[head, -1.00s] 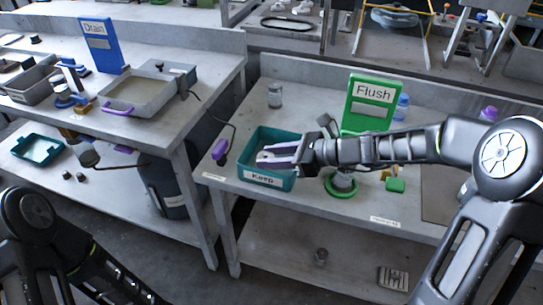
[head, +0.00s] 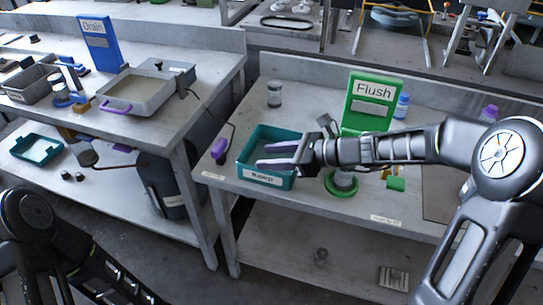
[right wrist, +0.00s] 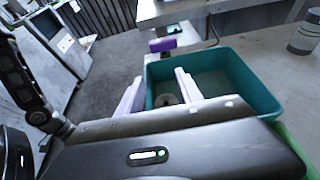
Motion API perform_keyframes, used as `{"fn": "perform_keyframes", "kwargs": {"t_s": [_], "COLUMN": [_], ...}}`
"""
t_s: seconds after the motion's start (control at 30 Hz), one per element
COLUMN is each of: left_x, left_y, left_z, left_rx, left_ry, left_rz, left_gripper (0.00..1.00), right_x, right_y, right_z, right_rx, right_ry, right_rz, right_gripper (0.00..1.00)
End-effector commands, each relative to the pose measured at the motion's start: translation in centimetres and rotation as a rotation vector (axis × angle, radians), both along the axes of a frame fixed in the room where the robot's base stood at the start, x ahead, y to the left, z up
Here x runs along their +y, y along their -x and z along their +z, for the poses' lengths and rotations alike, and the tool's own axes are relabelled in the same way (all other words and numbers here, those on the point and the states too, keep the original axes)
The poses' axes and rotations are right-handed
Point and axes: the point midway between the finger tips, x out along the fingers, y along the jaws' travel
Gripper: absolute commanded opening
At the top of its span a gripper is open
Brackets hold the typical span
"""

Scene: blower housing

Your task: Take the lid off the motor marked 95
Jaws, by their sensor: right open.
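My right gripper (head: 262,155) is open above the teal bin (head: 246,176) labelled Keep. Its two pale fingers are apart with nothing between them. In the right wrist view, a small round grey piece (right wrist: 166,100) lies in the bin, below and between the fingers; I cannot tell for sure if it is a lid. A grey cylindrical part (head: 344,181) stands in a green ring on the bench, partly behind my right forearm. No mark 95 is readable on it. My left arm shows at the lower left, but its gripper is out of view.
A green Flush sign (head: 370,103) stands behind my right forearm. A grey jar-like cylinder (head: 274,94) stands at the bench's back. The left bench holds a Drain sign (head: 99,45) and a grey tray (head: 161,108).

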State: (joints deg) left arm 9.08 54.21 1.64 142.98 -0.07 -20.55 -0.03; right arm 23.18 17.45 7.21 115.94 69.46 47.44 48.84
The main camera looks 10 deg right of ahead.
Motion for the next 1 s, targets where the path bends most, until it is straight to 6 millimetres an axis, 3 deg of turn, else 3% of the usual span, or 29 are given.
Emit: {"fn": "perform_keyframes", "kwargs": {"t_s": [0.03,0.27,0.47,1.0], "left_x": [0.0,0.0,0.0,0.0], "left_y": [0.0,0.0,0.0,0.0], "left_z": [-0.1,0.0,1.2,1.0], "left_rx": [0.0,0.0,0.0,0.0], "left_ry": [0.0,0.0,0.0,0.0], "left_rz": [0.0,0.0,0.001,0.001], "left_gripper": [0.68,0.68,0.68,0.68], "right_x": [0.3,0.3,0.2,-8.2], "right_y": [0.5,0.6,0.6,5.5], "right_z": [-0.8,-0.7,0.9,4.9], "right_rx": [0.014,0.014,0.012,0.005], "right_ry": [0.004,0.004,0.004,0.003], "right_rz": [0.012,0.013,0.013,0.004], "right_gripper": [0.57,0.57,0.57,0.57]}}
